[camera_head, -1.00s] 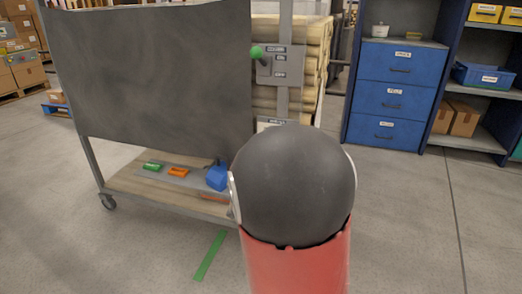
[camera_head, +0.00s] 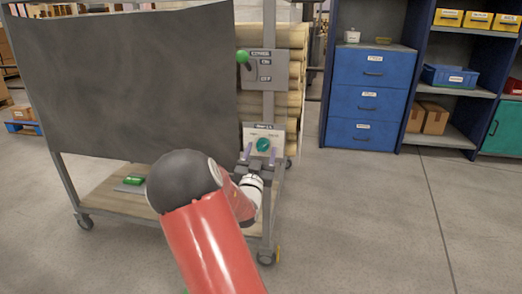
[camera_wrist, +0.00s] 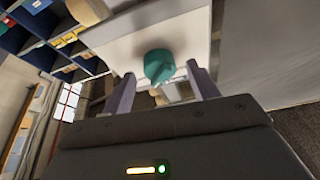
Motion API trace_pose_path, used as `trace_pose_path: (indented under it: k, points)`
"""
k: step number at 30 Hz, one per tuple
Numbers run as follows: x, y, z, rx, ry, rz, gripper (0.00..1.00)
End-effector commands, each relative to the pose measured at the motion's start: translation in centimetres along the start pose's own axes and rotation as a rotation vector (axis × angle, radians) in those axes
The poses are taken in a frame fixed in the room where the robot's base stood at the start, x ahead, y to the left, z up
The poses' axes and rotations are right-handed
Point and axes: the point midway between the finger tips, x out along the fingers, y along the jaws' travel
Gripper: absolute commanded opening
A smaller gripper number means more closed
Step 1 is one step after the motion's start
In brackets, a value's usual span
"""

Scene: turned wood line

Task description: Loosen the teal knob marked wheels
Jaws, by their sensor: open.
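The teal knob (camera_head: 263,144) sits on a pale panel (camera_head: 276,134) low on the cart's right post, under a small label that is too small to read surely. In the wrist view the teal knob (camera_wrist: 159,66) stands out from the pale panel, ahead of and between my two fingertips. My gripper (camera_head: 260,155) is open and faces the panel, just short of the knob; its fingers (camera_wrist: 160,85) show spread apart in the wrist view. I see a gap between each finger and the knob, with no clear contact.
Above, a grey plate (camera_head: 265,72) carries a lever with a green ball (camera_head: 243,57). A large dark sheet (camera_head: 135,85) covers the cart's left side. Blue drawers (camera_head: 368,100) and shelves stand behind to the right. The floor (camera_head: 370,220) on the right is clear.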

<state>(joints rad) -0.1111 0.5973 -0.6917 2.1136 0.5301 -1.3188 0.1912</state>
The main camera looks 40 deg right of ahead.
Motion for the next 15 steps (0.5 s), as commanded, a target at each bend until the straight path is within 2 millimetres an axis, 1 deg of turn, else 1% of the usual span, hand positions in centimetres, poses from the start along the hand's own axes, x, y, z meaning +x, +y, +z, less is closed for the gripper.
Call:
trace_pose_path:
  k: [1, 4, 11, 12, 15]
  points:
    - [0.48, -0.01, -0.02, 0.0, 0.0, 0.0, 0.59]
    - [0.96, 0.01, -0.02, 0.0, 0.0, 0.0, 0.59]
    - [1.08, 0.01, -0.01, 0.0, -0.001, 0.0, 0.59]
    - [1.07, 0.0, -0.01, 0.0, -0.001, 0.0, 0.58]
    - [1.06, 0.0, -0.01, 0.0, -0.001, 0.0, 0.45]
